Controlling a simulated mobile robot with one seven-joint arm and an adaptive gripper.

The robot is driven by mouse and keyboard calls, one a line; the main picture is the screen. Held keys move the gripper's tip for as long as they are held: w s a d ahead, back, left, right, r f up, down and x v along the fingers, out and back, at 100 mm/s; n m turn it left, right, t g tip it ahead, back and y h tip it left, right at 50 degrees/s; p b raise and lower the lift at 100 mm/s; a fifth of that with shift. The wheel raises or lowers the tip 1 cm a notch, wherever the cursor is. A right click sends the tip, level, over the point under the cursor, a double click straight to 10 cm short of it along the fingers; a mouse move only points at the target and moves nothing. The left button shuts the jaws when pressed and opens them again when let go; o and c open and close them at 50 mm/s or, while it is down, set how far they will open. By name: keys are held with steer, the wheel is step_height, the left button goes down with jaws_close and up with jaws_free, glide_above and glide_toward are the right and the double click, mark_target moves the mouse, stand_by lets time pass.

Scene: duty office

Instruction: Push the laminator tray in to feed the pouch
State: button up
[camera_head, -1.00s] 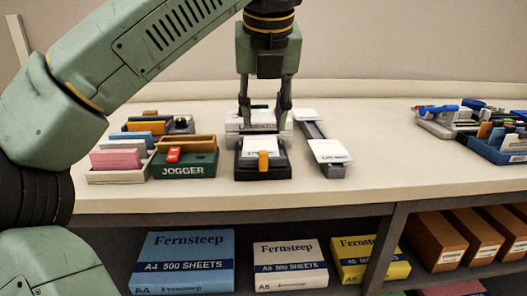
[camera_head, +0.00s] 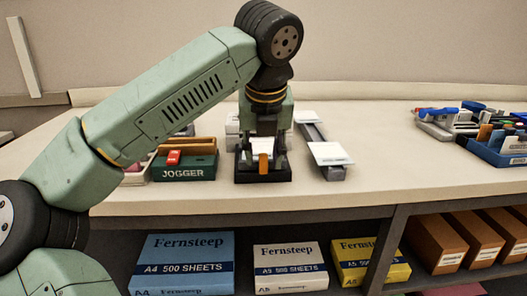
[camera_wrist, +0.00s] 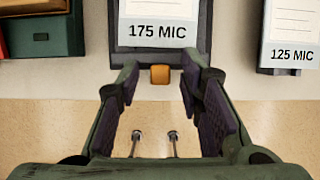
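The laminator tray (camera_head: 263,178) is black and sits on the counter in front of the pale laminator body (camera_head: 232,126), which is mostly hidden behind my gripper. An orange tab (camera_head: 263,163) sticks up at the tray's near edge; in the wrist view the tab (camera_wrist: 160,75) is at the top centre. A white pouch (camera_wrist: 152,32) marked "175 MIC" lies on the tray. My gripper (camera_wrist: 162,72) is open, with one fingertip on each side of the tab and gaps visible. In the head view my gripper (camera_head: 264,160) is low over the tray's front.
A long grey tray (camera_head: 334,171) with a pouch marked "125 MIC" (camera_wrist: 291,40) stands to the right. A green jogger box (camera_head: 184,172) stands to the left. Pen and stationery holders (camera_head: 490,150) are far right. The counter's front strip is clear.

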jaws_close()
